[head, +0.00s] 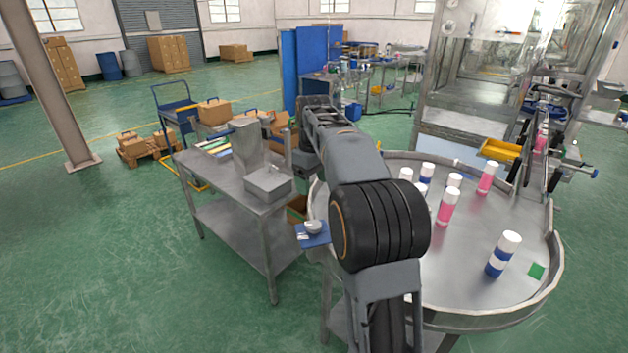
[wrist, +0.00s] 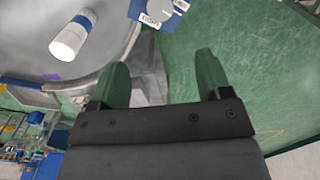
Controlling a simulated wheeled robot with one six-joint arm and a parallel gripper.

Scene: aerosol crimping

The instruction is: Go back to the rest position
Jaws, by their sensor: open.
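My gripper (wrist: 160,68) is open in the wrist view. Its two green fingers stand apart with nothing between them, above the green floor and the round table's edge. In the head view my arm fills the middle and hides the gripper's fingers. One white and blue can (wrist: 70,40) shows at the upper left of the wrist view, apart from the fingers.
A small blue plate with a round silver piece (head: 312,228) sits at the table's left edge. A steel cart (head: 225,165) with a metal box (head: 268,184) stands left of my arm. A machine frame with a yellow tray (head: 500,150) is behind the table.

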